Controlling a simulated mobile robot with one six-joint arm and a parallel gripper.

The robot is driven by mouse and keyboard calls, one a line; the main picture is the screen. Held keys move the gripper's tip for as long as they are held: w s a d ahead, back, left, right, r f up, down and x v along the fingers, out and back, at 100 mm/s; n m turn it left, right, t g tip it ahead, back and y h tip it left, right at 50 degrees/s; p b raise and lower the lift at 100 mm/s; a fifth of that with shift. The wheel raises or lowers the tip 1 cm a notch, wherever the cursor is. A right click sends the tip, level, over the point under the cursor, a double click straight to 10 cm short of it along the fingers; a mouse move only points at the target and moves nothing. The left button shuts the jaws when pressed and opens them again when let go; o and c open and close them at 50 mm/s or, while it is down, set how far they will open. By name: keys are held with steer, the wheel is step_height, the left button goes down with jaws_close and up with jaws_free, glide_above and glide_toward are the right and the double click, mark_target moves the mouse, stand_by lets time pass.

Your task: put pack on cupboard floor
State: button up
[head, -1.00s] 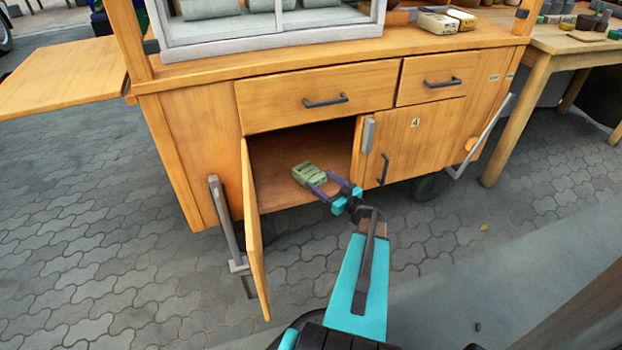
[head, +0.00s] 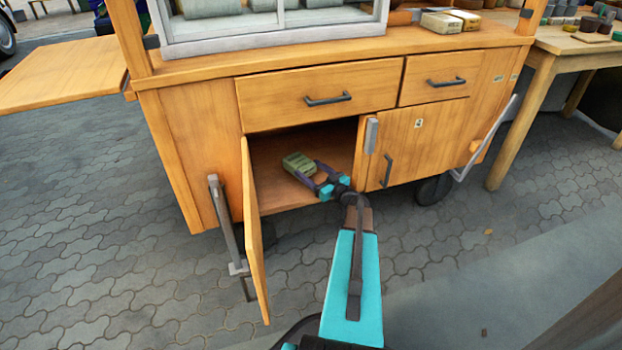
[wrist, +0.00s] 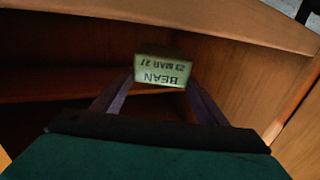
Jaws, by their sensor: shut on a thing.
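The pack (head: 299,163) is a small green block inside the open left compartment of the cupboard. In the wrist view its label (wrist: 162,72) reads "BEAN" and "23 MAR 27", upside down. My gripper (head: 309,172) reaches in through the opening and is shut on the pack, one finger on each side. The cupboard floor (head: 280,195) is the brown wooden board below the pack. I cannot tell whether the pack touches the floor.
The left cupboard door (head: 255,235) stands open toward me. The right door (head: 418,145) is shut, close to my gripper's right. Two drawers above are shut, the larger one (head: 318,95) over the opening. The floor's front is bare.

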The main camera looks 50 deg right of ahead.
mark_target(309, 175)
steer(key=shift+f+b, duration=1.05)
steer(key=shift+f, duration=0.7)
steer(key=o, duration=1.2)
steer(key=shift+s+r+p, duration=0.15)
steer(key=shift+s+p, duration=0.15)
steer(key=shift+s, duration=0.35)
steer(key=s+a+p, duration=0.1)
steer(key=s+p, duration=0.2)
steer(key=s, duration=0.7)
steer(key=shift+s+a, duration=0.15)
steer(key=shift+s, duration=0.25)
